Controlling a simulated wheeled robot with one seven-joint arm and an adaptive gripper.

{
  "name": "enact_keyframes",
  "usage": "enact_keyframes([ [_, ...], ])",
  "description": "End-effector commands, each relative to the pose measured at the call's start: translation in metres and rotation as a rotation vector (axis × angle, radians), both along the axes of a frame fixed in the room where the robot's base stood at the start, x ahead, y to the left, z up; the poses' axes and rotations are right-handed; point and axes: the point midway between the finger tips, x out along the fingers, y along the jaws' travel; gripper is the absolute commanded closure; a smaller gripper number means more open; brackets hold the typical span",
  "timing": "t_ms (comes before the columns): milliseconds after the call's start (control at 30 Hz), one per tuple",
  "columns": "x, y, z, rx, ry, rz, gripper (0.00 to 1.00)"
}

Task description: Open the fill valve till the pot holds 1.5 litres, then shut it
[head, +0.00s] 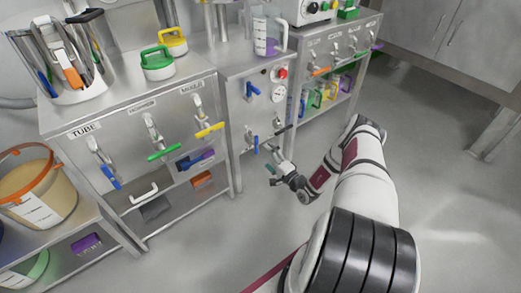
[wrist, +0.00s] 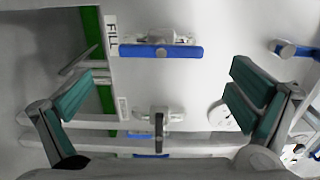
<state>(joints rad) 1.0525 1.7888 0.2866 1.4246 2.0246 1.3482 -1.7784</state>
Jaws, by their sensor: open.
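The fill valve's blue lever (wrist: 160,52) is beside the FILL label (wrist: 112,32) in the wrist view and lies across the picture. In the head view this lever (head: 252,141) hangs low on the middle cabinet. My gripper (head: 272,160) is open and empty, just in front of the panel and apart from the lever. In the wrist view its teal-padded fingers (wrist: 160,103) are wide apart, with the lever above the gap. A clear graduated vessel (head: 260,47) with purple liquid, probably the pot, stands on the cabinet top; its level is too small to read.
A black-levered valve (wrist: 159,130) is close to the fill valve. Another blue lever (head: 252,90), a gauge (head: 278,93) and a red button (head: 282,73) are higher on the panel. Coloured levers, such as a green one (head: 163,154), stick out at left. The floor (head: 430,150) at right is clear.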

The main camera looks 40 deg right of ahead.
Motion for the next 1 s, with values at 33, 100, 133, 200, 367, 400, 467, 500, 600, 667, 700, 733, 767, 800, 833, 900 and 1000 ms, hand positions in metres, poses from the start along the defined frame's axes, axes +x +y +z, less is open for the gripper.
enact_keyframes([
  [33, -0.01, -0.001, 0.0, 0.002, 0.0, -0.001, 0.0],
  [100, -0.02, -0.001, 0.0, 0.001, 0.0, -0.001, 0.0],
  [133, -0.024, -0.001, 0.0, 0.0, 0.001, -0.001, 0.0],
  [200, -0.031, -0.002, 0.0, -0.001, 0.0, -0.001, 0.0],
  [367, -0.04, -0.001, 0.0, 0.0, -0.001, 0.001, 0.0],
  [400, -0.04, -0.001, 0.0, 0.0, -0.001, 0.001, 0.0],
  [467, -0.041, -0.001, 0.0, -0.001, -0.001, 0.001, 0.0],
  [500, -0.041, -0.001, 0.0, -0.001, -0.001, 0.001, 0.0],
  [600, -0.04, -0.001, 0.0, -0.001, -0.001, 0.001, 0.0],
  [667, -0.04, -0.001, 0.0, -0.001, -0.001, 0.001, 0.0],
  [700, -0.04, -0.001, 0.0, -0.001, -0.001, 0.001, 0.0],
  [733, -0.04, -0.001, 0.0, -0.001, -0.001, 0.001, 0.0],
  [767, -0.04, -0.001, 0.0, -0.001, -0.001, 0.001, 0.0],
  [800, -0.04, -0.001, 0.0, -0.001, -0.001, 0.001, 0.0],
  [833, -0.04, -0.001, 0.0, -0.001, -0.001, 0.001, 0.0],
  [900, -0.04, -0.001, 0.0, 0.0, -0.001, 0.001, 0.0],
  [1000, -0.04, -0.001, 0.0, 0.0, -0.001, 0.001, 0.0],
])
